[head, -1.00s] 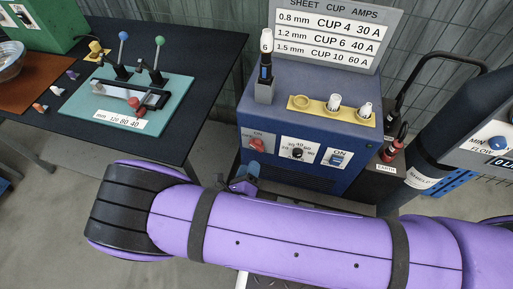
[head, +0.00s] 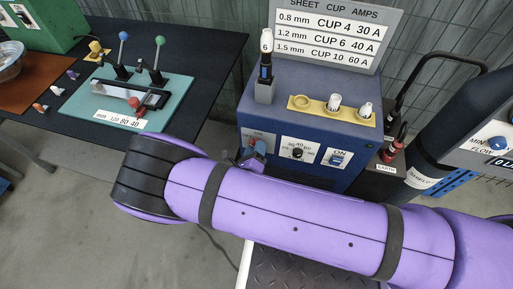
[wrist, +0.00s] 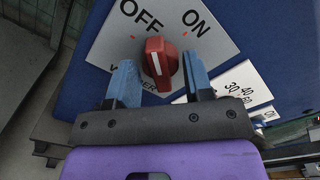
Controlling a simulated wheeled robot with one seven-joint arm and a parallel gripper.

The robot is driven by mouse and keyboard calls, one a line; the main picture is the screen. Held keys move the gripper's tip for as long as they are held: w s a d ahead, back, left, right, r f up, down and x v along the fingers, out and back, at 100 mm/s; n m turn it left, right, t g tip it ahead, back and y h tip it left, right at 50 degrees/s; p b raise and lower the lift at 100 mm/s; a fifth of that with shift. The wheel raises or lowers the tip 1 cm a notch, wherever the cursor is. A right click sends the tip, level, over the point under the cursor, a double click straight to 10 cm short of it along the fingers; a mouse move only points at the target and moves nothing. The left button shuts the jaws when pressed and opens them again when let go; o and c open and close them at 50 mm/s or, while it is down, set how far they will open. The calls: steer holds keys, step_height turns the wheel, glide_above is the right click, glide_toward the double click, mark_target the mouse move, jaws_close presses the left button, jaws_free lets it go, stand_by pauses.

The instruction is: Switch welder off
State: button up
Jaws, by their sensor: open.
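The welder (head: 300,120) is a blue box at the centre right of the head view. Its red rotary knob (wrist: 160,62) sits on a white plate (wrist: 103,50) marked OFF and ON in the wrist view. The knob's grip runs nearly upright there, with small red ticks on either side beyond its top; I cannot tell exactly which tick it points to. My gripper (wrist: 159,75) is open, with one blue finger on each side of the knob and a gap visible on both sides.
A torch stands in a holder (head: 265,90) on top, beside a yellow cup tray (head: 330,110). A dark table (head: 205,60) stands left.

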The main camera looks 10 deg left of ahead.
steer(key=c, duration=0.7)
steer(key=shift+o, duration=0.2)
steer(key=n, duration=0.7)
steer(key=o, duration=0.7)
steer(key=shift+c, duration=0.2)
steer(key=s, duration=0.5)
steer(key=shift+a, duration=0.2)
